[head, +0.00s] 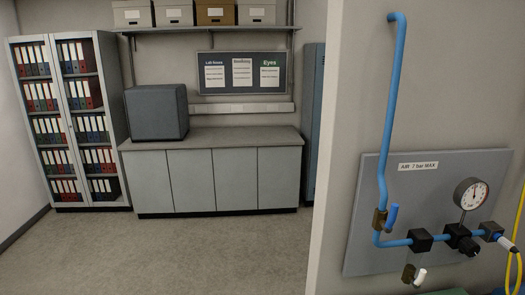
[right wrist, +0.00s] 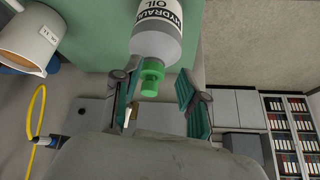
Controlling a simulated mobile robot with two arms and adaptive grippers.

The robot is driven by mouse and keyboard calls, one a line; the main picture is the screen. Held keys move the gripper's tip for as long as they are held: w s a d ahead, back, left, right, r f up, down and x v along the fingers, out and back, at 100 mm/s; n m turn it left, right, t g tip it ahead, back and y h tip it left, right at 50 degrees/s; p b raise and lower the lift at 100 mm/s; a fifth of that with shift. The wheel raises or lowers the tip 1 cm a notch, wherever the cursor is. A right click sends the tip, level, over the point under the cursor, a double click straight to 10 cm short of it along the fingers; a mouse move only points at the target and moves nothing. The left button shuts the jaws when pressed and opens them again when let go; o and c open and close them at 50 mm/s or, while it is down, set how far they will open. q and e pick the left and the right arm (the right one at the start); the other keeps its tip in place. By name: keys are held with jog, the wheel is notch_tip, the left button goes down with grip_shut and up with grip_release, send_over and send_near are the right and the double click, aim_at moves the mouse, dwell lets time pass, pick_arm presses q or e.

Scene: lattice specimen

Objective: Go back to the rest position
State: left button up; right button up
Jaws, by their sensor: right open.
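My right gripper (right wrist: 160,92) shows in the right wrist view with its two fingers spread apart. A grey bottle (right wrist: 158,35) labelled hydraulic oil, with a green cap (right wrist: 151,77), is just beyond the fingers. The cap appears between the fingertips in the picture, with gaps on both sides; I cannot tell its exact distance from them. Neither gripper shows in the head view, and my left gripper is in no view.
A green surface (right wrist: 90,40) lies around the bottle, with a white container (right wrist: 30,38) nearby. The wall panel (head: 365,235) carries a blue pipe (head: 389,110), a gauge (head: 470,193) and a yellow hose (head: 519,230). Open floor (head: 200,250) lies before the low cabinets (head: 220,180).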

jog(key=s+a+f+n+g+y, duration=0.1)
jog(key=s+a+f+n+g, duration=0.3)
jog(key=s+a+f, duration=0.8)
notch_tip(320, 180, down, 31)
jog(key=s+n+b, duration=0.2)
jog(key=b, duration=0.6)
pick_arm(q)
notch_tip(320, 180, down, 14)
jog(key=b, duration=0.6)
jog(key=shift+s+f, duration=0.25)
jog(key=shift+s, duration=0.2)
pick_arm(e)
jog(key=s+d+f, duration=0.1)
jog(key=s+f, duration=0.7)
jog(key=f, duration=0.4)
jog(key=s+d+f+g, duration=0.1)
jog(key=s+d+f, duration=0.1)
jog(key=s+f, duration=0.7)
notch_tip(320, 180, down, 4)
jog(key=shift+r, duration=0.2)
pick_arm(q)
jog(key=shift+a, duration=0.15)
